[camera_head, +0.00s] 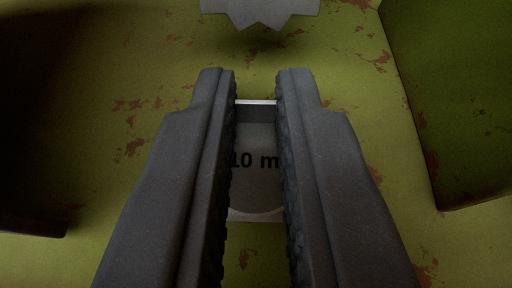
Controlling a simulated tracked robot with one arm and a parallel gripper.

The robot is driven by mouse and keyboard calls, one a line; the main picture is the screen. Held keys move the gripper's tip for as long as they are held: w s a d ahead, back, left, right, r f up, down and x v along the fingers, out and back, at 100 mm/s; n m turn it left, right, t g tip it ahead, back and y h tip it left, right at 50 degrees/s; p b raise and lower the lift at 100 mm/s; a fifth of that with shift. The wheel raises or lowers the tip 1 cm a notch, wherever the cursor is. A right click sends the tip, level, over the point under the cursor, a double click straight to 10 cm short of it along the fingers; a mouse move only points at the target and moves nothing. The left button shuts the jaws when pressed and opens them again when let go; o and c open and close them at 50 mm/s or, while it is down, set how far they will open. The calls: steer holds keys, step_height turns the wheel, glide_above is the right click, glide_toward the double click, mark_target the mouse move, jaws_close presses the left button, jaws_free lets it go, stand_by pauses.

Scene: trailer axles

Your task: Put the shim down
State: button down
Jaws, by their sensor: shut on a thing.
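My gripper (255,90) is in the middle of the head camera view, its two dark ribbed fingers pointing away from me. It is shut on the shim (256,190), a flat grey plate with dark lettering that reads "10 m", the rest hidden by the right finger. The shim's far end shows a pale edge between the fingertips, and its near end looks rounded. Both long sides of the shim are covered by the fingers. I cannot tell whether the shim touches the surface below it.
A yellow-green surface (150,100) with rust spots lies below and around the gripper. A grey plate with a jagged edge (260,10) is at the top. A green block-like part (455,100) stands at the right. A dark shape (30,150) fills the left side.

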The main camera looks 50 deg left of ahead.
steer(key=c, duration=1.5)
jaws_free()
steer(key=p+v, duration=0.1)
steer(key=v, duration=1.1)
steer(key=shift+r, duration=0.1)
